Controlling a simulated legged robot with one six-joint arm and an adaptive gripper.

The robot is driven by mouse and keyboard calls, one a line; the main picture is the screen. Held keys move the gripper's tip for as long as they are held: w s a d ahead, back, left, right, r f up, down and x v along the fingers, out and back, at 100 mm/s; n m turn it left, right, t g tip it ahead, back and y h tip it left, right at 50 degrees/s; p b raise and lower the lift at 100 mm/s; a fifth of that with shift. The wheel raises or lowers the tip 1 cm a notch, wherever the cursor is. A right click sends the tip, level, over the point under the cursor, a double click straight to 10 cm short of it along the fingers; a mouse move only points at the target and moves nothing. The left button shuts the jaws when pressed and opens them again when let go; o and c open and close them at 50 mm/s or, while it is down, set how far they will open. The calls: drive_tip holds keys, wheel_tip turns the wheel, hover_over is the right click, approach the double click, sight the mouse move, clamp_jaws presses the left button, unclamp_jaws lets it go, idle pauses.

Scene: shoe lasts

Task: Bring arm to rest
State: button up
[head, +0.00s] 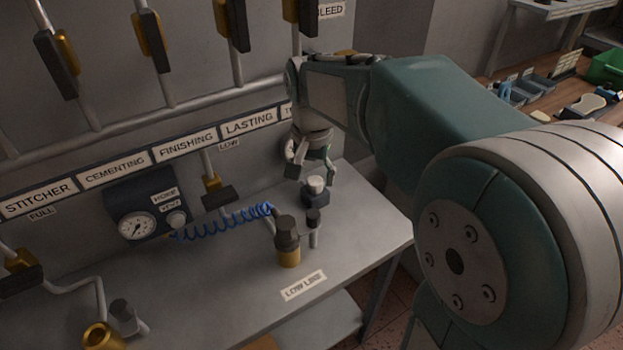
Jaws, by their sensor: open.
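My gripper (314,170) is at the end of my green and grey arm, pointing down over the bench. Its fingers are open, above and around a small pale round cap on a dark fitting (315,192). Whether the fingers touch the cap cannot be told. The arm reaches from the right side of the head view across to the pipe wall.
A metal bench (352,225) carries a brass and black fitting (288,245) with a blue coiled hose (225,222). A pressure gauge (137,226) and labelled pipes with valve handles (152,38) line the wall. A cluttered wooden bench (550,90) stands at right.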

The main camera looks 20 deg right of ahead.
drive_tip(key=s+r+n+t, duration=0.1)
drive_tip(key=s+n+t, duration=0.4)
drive_tip(key=s, duration=1.1)
drive_tip(key=shift+s+d+r+n+t, duration=0.2)
drive_tip(key=shift+s+d+n+t, duration=0.1)
drive_tip(key=shift+n, duration=0.3)
